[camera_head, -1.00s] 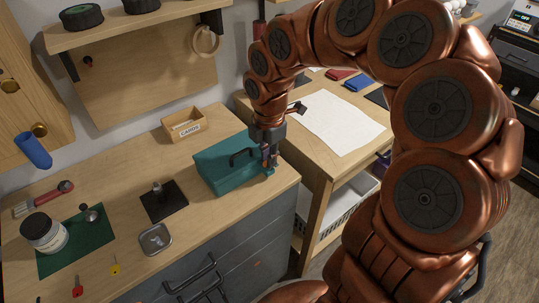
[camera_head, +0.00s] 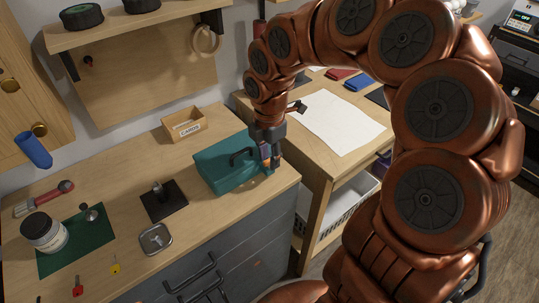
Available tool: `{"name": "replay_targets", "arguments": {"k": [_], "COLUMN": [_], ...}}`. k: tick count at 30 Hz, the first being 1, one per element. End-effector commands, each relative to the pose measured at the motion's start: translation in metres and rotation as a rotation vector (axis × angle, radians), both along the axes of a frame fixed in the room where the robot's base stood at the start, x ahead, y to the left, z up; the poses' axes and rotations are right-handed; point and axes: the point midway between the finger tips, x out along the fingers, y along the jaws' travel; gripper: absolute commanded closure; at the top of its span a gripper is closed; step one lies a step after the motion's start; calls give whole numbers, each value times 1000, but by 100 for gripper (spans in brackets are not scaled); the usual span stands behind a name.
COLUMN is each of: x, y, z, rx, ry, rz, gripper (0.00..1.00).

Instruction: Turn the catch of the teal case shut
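A small teal part, perhaps the catch (camera_head: 269,171), shows at the fingertips. The fingers are small and partly hidden, so I cannot tell whether they are closed on it or how far the catch is turned.
A wooden cards box (camera_head: 185,124) stands behind the case. A second table with white paper (camera_head: 335,122) stands to the right.

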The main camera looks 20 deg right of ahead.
Motion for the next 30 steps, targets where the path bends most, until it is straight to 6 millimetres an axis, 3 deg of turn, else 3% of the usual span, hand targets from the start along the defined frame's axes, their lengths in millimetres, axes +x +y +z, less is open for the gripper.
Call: {"name": "replay_targets", "arguments": {"k": [5, 18, 30], "x": [1, 1, 0], "y": [1, 0, 0], "z": [13, 69, 78], "rx": [1, 0, 0], "ry": [-4, -4, 1], "rz": [0, 0, 1], "gripper": [62, 62, 62]}}
